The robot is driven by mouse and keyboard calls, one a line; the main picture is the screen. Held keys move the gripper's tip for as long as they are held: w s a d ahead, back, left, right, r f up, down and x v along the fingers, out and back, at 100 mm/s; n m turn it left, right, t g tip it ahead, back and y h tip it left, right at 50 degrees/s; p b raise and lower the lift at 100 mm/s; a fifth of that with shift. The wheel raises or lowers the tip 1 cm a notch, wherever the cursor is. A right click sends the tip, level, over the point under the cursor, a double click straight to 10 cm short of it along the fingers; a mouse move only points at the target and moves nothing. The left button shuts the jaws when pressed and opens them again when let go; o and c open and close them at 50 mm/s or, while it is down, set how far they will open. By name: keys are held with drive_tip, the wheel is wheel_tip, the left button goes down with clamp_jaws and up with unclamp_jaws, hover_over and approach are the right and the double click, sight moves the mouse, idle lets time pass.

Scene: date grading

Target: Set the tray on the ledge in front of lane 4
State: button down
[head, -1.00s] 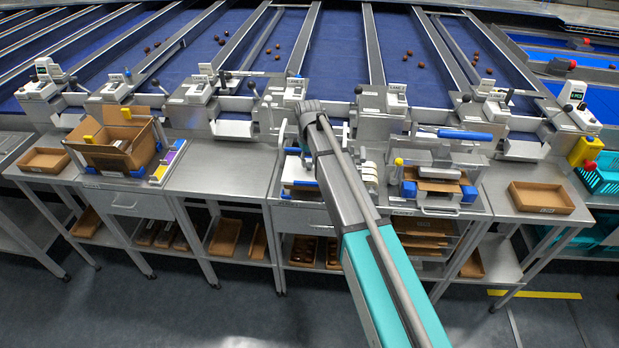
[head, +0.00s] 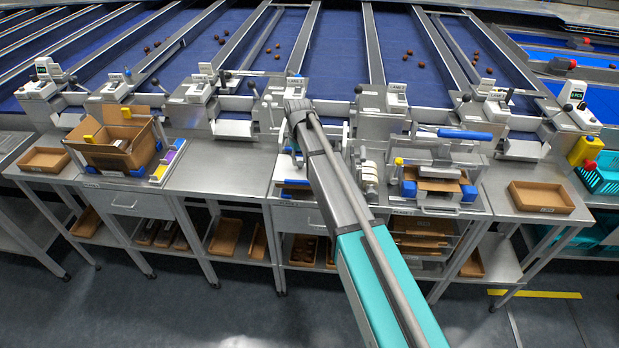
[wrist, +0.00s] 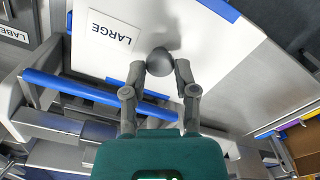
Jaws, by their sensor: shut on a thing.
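My gripper (wrist: 160,72) is shut on a dark grey round knob, seen between its fingertips in the wrist view (wrist: 160,61). What the knob belongs to is hidden. Behind it lies a white board (wrist: 215,45) with blue edge pieces and a label reading LARGE. In the head view my arm reaches to the middle of the bench and hides the gripper. Brown cardboard trays lie on the bench, one at the far left (head: 36,168) and one at the right (head: 514,202). Lane signs are too small to tell surely which is lane 4.
An open carton (head: 110,157) stands on the left bench, and a packing station with a brown box (head: 440,187) stands right of my arm. A blue bar (wrist: 75,86) crosses near my gripper. The bench top left of my arm (head: 225,168) is clear. More trays sit on shelves below.

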drive_tip(key=shift+w+a, duration=0.15)
drive_tip(key=shift+a, duration=1.6)
drive_tip(key=shift+w+a, duration=0.1)
drive_tip(key=shift+a, duration=1.65)
drive_tip(key=shift+a, duration=0.1)
drive_tip(key=a, duration=0.9)
drive_tip(key=shift+w+a, duration=0.4)
drive_tip(key=shift+a, duration=0.1)
drive_tip(key=a, duration=0.9)
drive_tip(key=shift+w, duration=0.35)
drive_tip(key=shift+a, duration=0.1)
drive_tip(key=shift+f+b, duration=1.1)
idle(0.6)
